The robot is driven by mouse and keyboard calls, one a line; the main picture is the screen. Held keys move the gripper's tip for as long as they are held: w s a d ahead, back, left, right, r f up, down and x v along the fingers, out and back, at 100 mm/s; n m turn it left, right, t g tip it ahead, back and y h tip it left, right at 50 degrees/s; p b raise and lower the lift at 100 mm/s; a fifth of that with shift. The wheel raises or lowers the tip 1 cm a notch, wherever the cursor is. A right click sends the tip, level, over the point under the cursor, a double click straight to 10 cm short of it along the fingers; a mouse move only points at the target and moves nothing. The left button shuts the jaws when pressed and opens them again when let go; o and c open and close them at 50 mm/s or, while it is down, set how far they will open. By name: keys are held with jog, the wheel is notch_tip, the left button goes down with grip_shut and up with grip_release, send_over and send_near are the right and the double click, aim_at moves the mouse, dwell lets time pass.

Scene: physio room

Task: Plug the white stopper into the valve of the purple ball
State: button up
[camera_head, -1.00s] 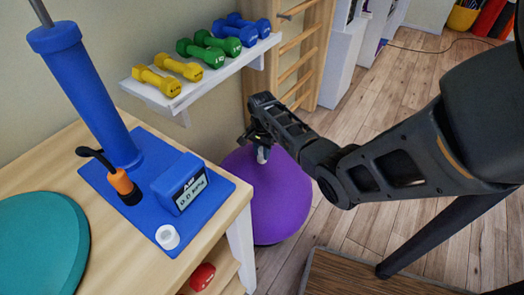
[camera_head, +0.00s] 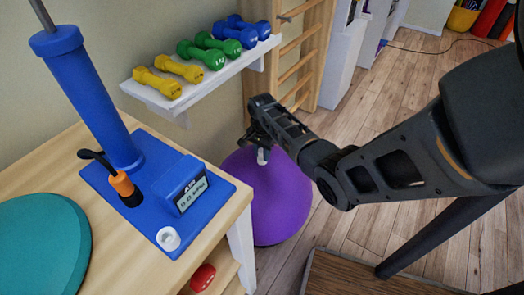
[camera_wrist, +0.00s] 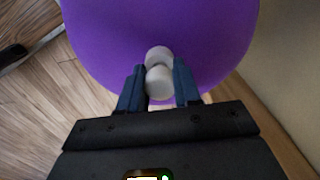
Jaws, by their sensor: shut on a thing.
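The purple ball (camera_head: 275,205) rests on the floor beside the table, and its upper surface fills the top of the wrist view (camera_wrist: 160,20). My gripper (camera_wrist: 159,84) is shut on the white stopper (camera_wrist: 159,84), with one dark finger on each side. The stopper also shows as a small white piece under my gripper in the head view (camera_head: 262,156), in front of the ball's top. A second pale round part (camera_wrist: 158,54) shows just beyond the stopper against the ball. I cannot tell whether it is the valve, or whether the stopper touches it.
The wooden table (camera_head: 105,250) at left bears a blue pump with its gauge box (camera_head: 180,184), a white ring-shaped piece (camera_head: 168,238) and a teal disc (camera_head: 40,245). A wall shelf (camera_head: 200,85) with dumbbells is above the ball.

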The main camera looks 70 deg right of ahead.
aim_at(262, 150)
jog(key=shift+r+p, duration=2.15)
jog(key=shift+p, duration=0.05)
jog(key=shift+d, duration=0.1)
